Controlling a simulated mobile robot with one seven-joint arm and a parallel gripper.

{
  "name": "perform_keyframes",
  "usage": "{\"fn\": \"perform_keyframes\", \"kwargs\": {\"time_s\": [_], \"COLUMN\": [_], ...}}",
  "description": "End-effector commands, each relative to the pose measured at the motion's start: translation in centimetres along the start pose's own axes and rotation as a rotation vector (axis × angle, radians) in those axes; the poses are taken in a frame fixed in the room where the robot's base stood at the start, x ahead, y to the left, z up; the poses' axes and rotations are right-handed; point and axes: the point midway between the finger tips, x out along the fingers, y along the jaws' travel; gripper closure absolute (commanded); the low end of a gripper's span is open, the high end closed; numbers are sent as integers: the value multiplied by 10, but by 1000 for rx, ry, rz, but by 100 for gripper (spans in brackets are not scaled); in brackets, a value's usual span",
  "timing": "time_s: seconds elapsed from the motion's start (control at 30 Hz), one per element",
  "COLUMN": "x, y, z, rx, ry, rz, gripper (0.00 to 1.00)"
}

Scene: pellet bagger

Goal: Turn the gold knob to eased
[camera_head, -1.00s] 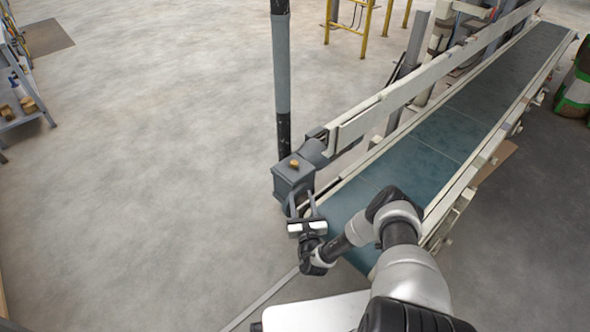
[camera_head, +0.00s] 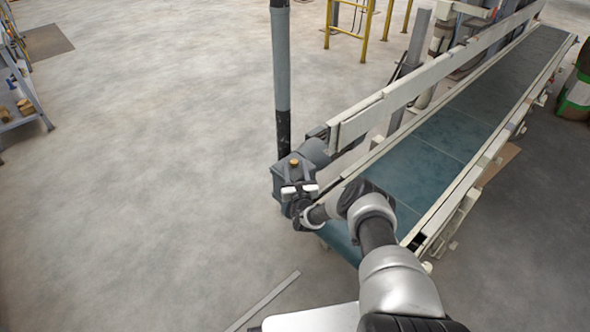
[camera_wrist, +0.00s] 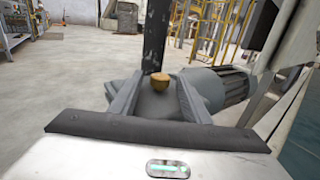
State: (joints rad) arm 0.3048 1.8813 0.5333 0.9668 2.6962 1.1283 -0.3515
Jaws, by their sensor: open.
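The gold knob (camera_head: 294,162) sits on top of a grey gearbox housing (camera_head: 279,181) at the near end of the conveyor. In the wrist view the gold knob (camera_wrist: 160,81) shows beyond my gripper, between the lines of its two fingers. My gripper (camera_head: 297,170) is close to the knob on its near side. In the wrist view my gripper (camera_wrist: 158,98) is open and empty, with the fingers apart. I see no contact with the knob. Any mark or scale around the knob is too small to read.
A dark and grey post (camera_head: 281,90) stands just behind the gearbox. The grey motor (camera_wrist: 220,85) lies to the right of the knob. The conveyor belt (camera_head: 400,170) with its side rail (camera_head: 410,90) runs away to the upper right. The floor at left is clear.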

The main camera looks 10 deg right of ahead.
Motion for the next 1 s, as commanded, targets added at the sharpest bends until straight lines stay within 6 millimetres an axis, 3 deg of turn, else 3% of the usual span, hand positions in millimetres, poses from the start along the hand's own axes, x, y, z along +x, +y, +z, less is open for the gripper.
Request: {"fn": "perform_keyframes", "kwargs": {"time_s": [0.17,0.4,0.67,1.0], "x": [0,0,0,0], "y": [0,0,-3,-10], "z": [0,0,0,-1], "rx": [0,0,-1,-4], "ry": [0,-1,-2,-1], "rz": [0,0,25,219], "gripper": [57,97,98,98]}}
